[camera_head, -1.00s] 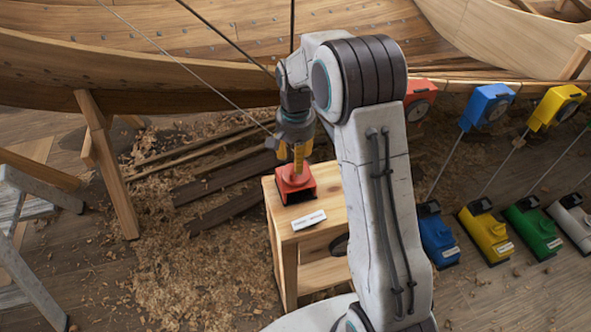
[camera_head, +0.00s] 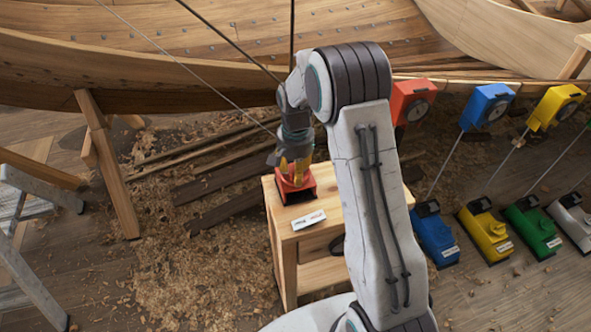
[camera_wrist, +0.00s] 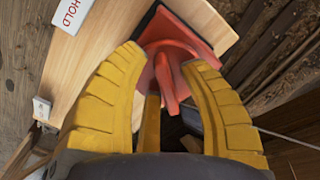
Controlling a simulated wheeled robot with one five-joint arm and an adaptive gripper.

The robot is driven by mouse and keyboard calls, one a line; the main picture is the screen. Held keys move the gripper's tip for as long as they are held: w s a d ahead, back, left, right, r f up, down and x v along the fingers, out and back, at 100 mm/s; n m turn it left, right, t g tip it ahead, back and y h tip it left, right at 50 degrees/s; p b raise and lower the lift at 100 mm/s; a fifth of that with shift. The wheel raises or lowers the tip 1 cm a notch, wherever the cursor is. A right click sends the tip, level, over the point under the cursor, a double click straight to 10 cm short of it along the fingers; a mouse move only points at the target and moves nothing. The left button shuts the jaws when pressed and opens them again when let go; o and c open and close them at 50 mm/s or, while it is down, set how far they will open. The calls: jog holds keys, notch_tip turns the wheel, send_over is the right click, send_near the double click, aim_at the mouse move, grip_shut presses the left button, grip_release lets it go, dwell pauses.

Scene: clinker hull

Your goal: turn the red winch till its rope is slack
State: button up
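The red winch (camera_head: 300,190) sits on top of a small wooden stand (camera_head: 279,219). In the wrist view its red body and handle (camera_wrist: 168,82) show between my yellow fingers. My gripper (camera_head: 291,168) is pointed down over the winch, with its fingers around the handle. In the wrist view my gripper (camera_wrist: 165,62) is open, with a gap between each fingertip and the handle. The winch's far side is partly hidden by the fingers. A red box with a round dial (camera_head: 413,99) is partly behind my arm. I cannot tell the slackness of the winch's rope.
A label reading HOLD (camera_wrist: 72,14) lies on the stand. Blue (camera_head: 436,238), yellow (camera_head: 487,232) and green (camera_head: 533,229) winches stand on the floor at right, roped to dial boxes above. The hull (camera_head: 130,60) is behind. A ladder (camera_head: 30,235) stands at left.

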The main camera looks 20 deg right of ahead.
grip_shut()
jog(key=shift+n, duration=0.3)
jog(key=n, duration=0.1)
jog(key=n+b, duration=0.1)
jog(key=n, duration=0.1)
jog(key=shift+d, duration=0.25)
jog(key=shift+d+n+b, duration=0.2)
jog(key=shift+n+b, duration=0.45)
jog(key=shift+n, duration=1.55)
jog(key=shift+o, duration=0.9)
grip_release()
